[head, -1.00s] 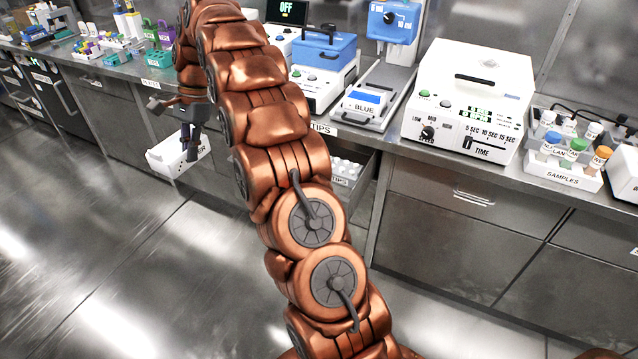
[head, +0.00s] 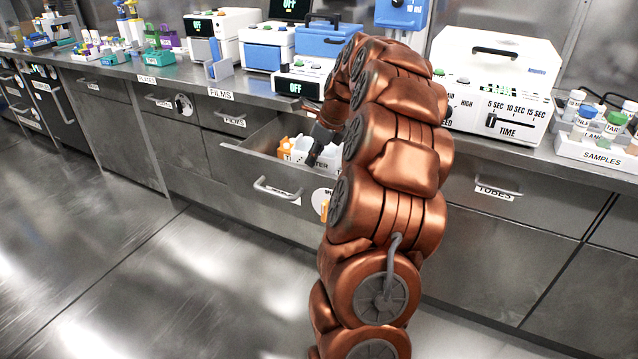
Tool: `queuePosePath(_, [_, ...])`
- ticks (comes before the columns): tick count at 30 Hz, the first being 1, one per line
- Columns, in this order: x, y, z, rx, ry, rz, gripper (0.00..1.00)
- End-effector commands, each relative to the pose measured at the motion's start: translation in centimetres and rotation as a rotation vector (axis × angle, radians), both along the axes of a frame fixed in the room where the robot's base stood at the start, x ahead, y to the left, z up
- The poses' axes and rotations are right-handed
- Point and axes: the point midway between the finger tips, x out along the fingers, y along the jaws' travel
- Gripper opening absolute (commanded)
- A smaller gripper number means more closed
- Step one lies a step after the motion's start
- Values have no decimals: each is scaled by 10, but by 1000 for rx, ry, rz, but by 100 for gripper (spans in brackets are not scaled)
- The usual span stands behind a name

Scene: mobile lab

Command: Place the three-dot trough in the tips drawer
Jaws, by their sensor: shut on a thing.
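My gripper (head: 315,155) reaches down into an open drawer (head: 228,160), partly hidden behind my arm. It is shut on a white trough (head: 299,147), which seems to be inside or just above the drawer. Three dots cannot be made out on the trough, and its contact with the drawer floor is hidden. The drawer's front label is mostly covered by its handle (head: 277,190), so its name cannot be read.
An orange container (head: 285,149) and white pieces with partly readable lettering sit close by the gripper in the drawer. Devices crowd the counter above. The floor (head: 180,290) in front is clear.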

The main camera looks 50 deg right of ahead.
Motion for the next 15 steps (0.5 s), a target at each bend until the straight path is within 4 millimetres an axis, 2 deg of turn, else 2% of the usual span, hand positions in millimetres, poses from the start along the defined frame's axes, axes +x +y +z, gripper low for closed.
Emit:
queuePosePath(1, [-3,-2,-12,1,0,-17,0])
queuePosePath(11, [-6,-8,-38,-2,-1,-49,0])
queuePosePath(15, [-7,-7,-63,0,-1,-48,0])
